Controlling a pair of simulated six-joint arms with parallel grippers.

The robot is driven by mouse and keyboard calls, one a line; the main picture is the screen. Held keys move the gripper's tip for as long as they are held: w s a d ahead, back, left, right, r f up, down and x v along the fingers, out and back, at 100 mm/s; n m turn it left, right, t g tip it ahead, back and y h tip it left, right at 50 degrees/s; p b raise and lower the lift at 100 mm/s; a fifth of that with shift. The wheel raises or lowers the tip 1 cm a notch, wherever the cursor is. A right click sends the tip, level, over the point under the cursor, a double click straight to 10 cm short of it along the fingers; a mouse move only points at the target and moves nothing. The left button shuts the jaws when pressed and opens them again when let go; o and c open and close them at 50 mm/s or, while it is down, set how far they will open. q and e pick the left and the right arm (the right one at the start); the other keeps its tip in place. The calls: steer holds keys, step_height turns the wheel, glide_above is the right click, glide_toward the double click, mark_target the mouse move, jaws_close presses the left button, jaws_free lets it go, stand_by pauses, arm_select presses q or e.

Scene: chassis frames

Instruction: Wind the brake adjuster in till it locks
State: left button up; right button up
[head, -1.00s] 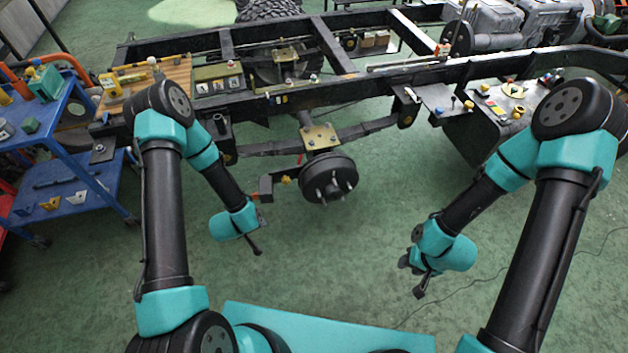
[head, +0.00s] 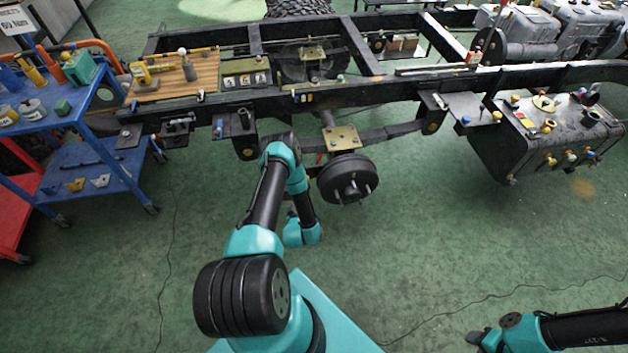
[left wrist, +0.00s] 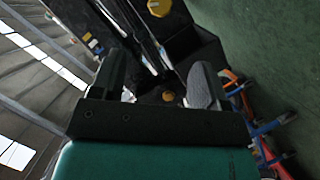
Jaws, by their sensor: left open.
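The black brake drum (head: 348,180) with its studs hangs on the axle under the frame in the head view. The yellow-tipped lever beside it is hidden behind my left arm. My left gripper's jaws cannot be made out in the head view; its teal wrist (head: 303,232) is just left of and below the drum. In the left wrist view my left gripper (left wrist: 158,72) is open and empty. A small yellow round piece (left wrist: 168,96) on a dark part shows between its fingers; I cannot tell whether it is the adjuster. My right gripper (head: 480,339) is low at the right, its jaws unclear.
The chassis frame (head: 385,90) spans the back. A blue cart (head: 70,190) stands at the left. A black tank (head: 560,150) with coloured fittings is at the right. A cable (head: 450,310) lies on the green floor, which is otherwise clear in the middle.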

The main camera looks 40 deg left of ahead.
arm_select(q)
steer(key=x, duration=1.7)
steer(key=shift+w+a+f, duration=0.1)
steer(key=shift+w, duration=0.1)
steer(key=shift+c, duration=0.2)
steer(key=c, duration=0.9)
